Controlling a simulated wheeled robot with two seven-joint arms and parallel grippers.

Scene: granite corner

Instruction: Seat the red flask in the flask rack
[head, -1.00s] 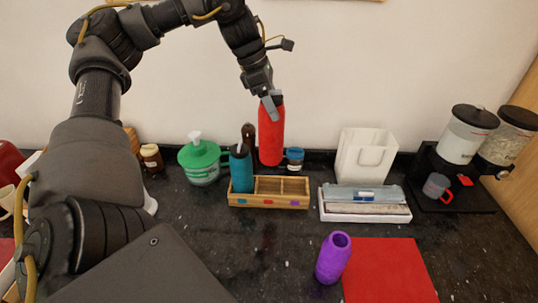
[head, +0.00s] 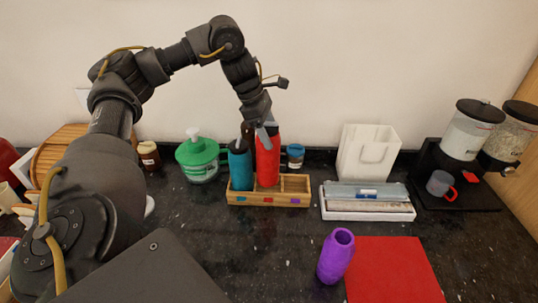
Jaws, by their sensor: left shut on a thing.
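The red flask (head: 267,160) is upright at the middle compartment of the wooden flask rack (head: 246,198). Its lower end is hidden behind the rack's front wall, so I cannot tell whether it touches the rack's floor. My left gripper (head: 268,125) is shut on the red flask near its top, from above. A teal flask (head: 240,168) stands in the rack's left compartment, close beside the red one. The right compartment is empty. A purple flask (head: 336,256) stands on the counter in front. My right gripper is not in view.
A green dispenser (head: 198,157) and a small brown jar (head: 149,156) stand left of the rack. A blue-lidded jar (head: 295,157) is behind it. A white box (head: 367,203) is to its right. A red mat (head: 392,272) lies at the front right.

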